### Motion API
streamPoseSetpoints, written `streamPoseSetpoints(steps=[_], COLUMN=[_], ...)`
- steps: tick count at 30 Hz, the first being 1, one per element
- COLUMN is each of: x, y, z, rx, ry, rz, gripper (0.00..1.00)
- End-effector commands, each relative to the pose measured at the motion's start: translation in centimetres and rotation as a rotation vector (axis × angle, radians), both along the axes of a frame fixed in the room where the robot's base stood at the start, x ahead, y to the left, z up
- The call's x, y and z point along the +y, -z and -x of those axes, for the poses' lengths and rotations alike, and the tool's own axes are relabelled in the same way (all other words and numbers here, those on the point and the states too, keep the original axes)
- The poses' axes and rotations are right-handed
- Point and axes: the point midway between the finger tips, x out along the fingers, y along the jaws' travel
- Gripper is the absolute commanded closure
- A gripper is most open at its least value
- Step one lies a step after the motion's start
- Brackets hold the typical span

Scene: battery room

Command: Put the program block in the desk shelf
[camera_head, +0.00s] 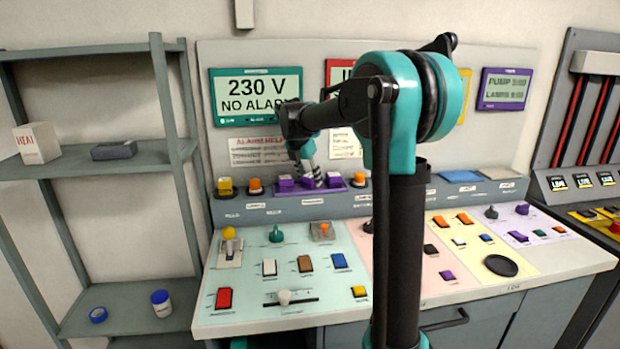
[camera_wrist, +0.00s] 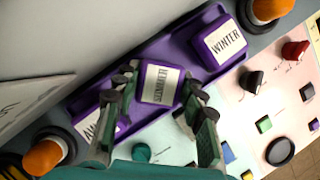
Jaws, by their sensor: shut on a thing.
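A purple tray (camera_wrist: 186,48) holds purple blocks with pale labels, and it also shows on the console's raised ledge in the head view (camera_head: 318,189). The middle block (camera_wrist: 158,76), its label appearing to read SUMMER, is between the fingers of my gripper (camera_wrist: 160,92), which is shut on it. It is at the tray's middle place; I cannot tell whether it is lifted. The WINTER block (camera_wrist: 226,42) sits to its right. A third block (camera_wrist: 95,122), label partly hidden, sits to its left. In the head view my gripper (camera_head: 311,174) points down at the tray.
An open grey shelf rack (camera_head: 90,162) stands left, with a box marked HEAT (camera_head: 36,144) and a dark grey block (camera_head: 114,150). Orange knobs (camera_head: 255,186) flank the tray. The sloped console (camera_head: 240,318) carries many buttons and switches. Blue (camera_head: 460,176) and grey (camera_head: 497,173) panels lie on the ledge's right part.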

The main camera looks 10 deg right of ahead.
Motion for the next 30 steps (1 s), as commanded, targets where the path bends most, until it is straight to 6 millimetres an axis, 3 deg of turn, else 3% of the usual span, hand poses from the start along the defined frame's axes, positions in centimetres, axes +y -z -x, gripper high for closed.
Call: streamPoseSetpoints(steps=[2, 3, 8, 20, 30], x=[0.0, 0.0, 0.0, 0.1, 1.8], y=[0.2, 0.3, 0.2, -0.4, -6.3], z=[0.0, 0.0, 0.0, 0.1, 1.9], rx=[0.000, 0.000, 0.000, 0.000, 0.001], ry=[0.000, 0.000, 0.000, -0.001, -0.002], rz=[0.000, 0.000, 0.000, 0.000, 0.001], gripper=[0.90, 0.58, 0.39, 0.39, 0.39])
